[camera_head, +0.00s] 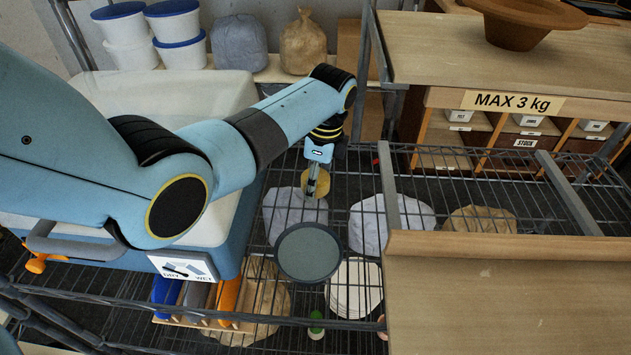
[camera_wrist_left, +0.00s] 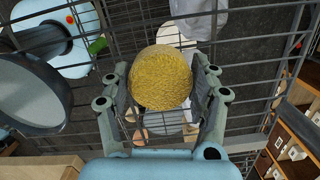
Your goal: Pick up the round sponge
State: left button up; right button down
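The round sponge (camera_head: 322,184) is yellow and sits over the wire rack in the head view, partly covered by my left gripper (camera_head: 312,183). In the left wrist view the sponge (camera_wrist_left: 160,77) shows as a rounded yellow block between the two fingers of my left gripper (camera_wrist_left: 161,88). The fingers are spread wide, one on each side of it, with what look like narrow gaps. I cannot tell whether either pad touches it. My left gripper points down at the sponge. My right gripper is in neither view.
A round grey-topped container (camera_head: 308,252) stands near the sponge on the rack's near side; it also shows in the left wrist view (camera_wrist_left: 30,88). A wooden board (camera_head: 505,300) lies right. Rack posts and wires surround the gripper.

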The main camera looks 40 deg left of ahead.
pick_arm(q)
jog(key=c, duration=0.4)
jog(key=shift+c, duration=0.2)
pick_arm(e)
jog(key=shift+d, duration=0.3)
pick_arm(q)
notch_tip(320, 180, up, 10)
jog(key=shift+f, duration=0.1)
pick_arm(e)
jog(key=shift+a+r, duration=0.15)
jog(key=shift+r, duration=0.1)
